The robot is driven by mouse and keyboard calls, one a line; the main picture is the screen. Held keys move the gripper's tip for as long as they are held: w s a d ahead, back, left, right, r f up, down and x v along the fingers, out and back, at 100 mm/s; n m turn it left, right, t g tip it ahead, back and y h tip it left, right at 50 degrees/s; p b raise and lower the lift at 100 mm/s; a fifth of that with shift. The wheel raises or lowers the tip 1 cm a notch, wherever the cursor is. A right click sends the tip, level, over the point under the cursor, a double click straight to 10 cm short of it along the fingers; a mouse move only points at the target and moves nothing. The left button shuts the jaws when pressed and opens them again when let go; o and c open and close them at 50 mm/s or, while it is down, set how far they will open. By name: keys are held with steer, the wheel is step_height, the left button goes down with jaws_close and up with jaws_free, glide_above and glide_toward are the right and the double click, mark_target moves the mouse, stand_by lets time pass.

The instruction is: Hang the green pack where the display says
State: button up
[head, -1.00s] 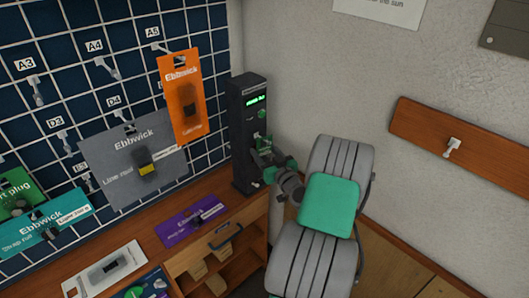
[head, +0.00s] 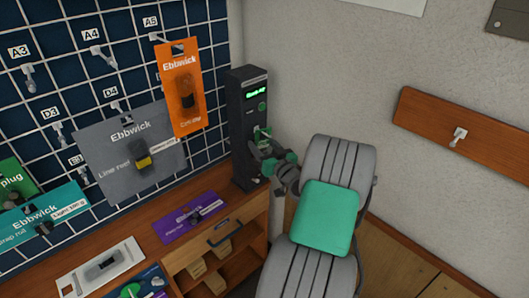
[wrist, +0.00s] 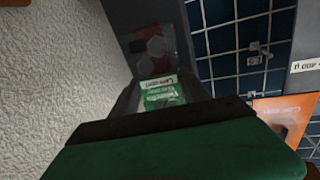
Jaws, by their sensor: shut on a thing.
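The green pack (head: 262,134) is small and mostly hidden behind my gripper (head: 268,156) in the head view. In the wrist view its green label with white print (wrist: 160,90) shows beyond the dark fingers. My gripper is shut on it and holds it close in front of the dark upright device. The device's display (head: 256,90) glows green; it seems to begin with "Hook", but the rest is too small to read surely. The wall grid (head: 82,76) carries hooks labelled A3 (head: 28,76), A4 (head: 103,54), A5, D3 and D4.
An orange pack (head: 181,75) hangs near A5, and a large grey pack (head: 105,160) hangs near D4. A teal pack (head: 70,205) and another green pack (head: 14,182) hang at left. A purple pack (head: 185,222) lies on the bench. A wooden rail with one hook (head: 458,136) is at right.

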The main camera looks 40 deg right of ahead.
mark_target(270, 142)
steer(key=b, duration=0.3)
steer(key=shift+a+f, duration=0.15)
steer(key=shift+s+r+b, duration=0.1)
steer(key=shift+r+b, duration=0.1)
steer(key=shift+b, duration=0.1)
steer(key=shift+d+r+n+h, duration=0.3)
steer(key=shift+d+r, duration=0.1)
steer(key=shift+d, duration=0.2)
steer(key=shift+s, duration=0.25)
steer(key=shift+s+d+p, duration=0.1)
steer(key=shift+s+p, duration=0.35)
steer(key=shift+s, duration=1.45)
steer(key=s+b, duration=0.3)
steer(key=s, duration=0.6)
steer(key=shift+b, duration=0.4)
steer(key=shift+w+d, duration=0.1)
